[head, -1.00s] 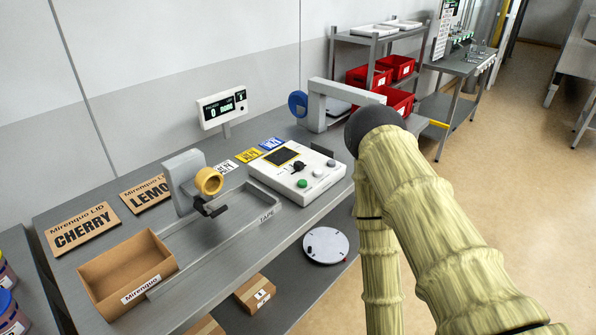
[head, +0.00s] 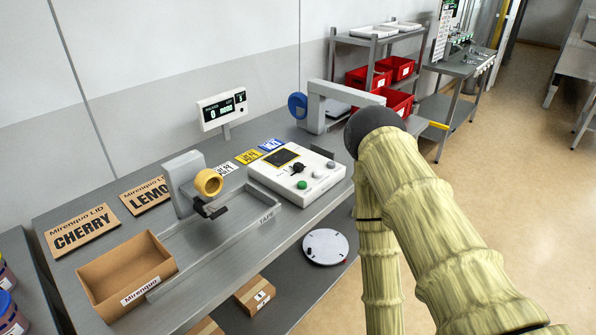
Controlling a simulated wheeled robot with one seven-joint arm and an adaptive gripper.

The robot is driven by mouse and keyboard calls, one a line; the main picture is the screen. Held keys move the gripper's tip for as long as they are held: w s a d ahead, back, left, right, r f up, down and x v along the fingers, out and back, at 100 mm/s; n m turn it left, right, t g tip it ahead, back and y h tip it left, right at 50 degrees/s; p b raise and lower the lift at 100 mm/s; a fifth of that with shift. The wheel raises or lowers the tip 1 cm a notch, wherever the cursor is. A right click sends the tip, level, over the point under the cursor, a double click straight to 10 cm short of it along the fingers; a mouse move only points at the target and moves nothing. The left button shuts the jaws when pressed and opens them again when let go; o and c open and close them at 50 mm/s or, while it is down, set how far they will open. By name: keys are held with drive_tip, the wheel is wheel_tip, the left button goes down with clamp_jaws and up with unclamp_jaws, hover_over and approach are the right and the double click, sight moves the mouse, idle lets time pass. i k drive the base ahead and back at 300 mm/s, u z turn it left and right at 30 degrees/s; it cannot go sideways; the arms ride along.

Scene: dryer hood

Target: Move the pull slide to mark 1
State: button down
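I cannot make out a pull slide or a mark 1 in the head view. My arm, in a pale yellow bamboo-like cover, fills the right side, with a dark round joint at its top. My gripper is outside the picture, so its state and its place relative to the slide are hidden.
A grey bench (head: 225,275) holds an open cardboard box (head: 120,272), a tape dispenser (head: 183,178), a control box (head: 290,178) with knobs, and lid signs (head: 80,229). A small display (head: 222,109) stands behind. Red bins (head: 398,103) sit on a rack. Floor shows at right.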

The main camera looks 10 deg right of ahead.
sight(298, 166)
drive_tip(key=z, duration=0.45)
drive_tip(key=k, duration=1.05)
drive_tip(key=u, duration=0.5)
drive_tip(key=i, duration=1.4)
drive_tip(key=z, duration=0.3)
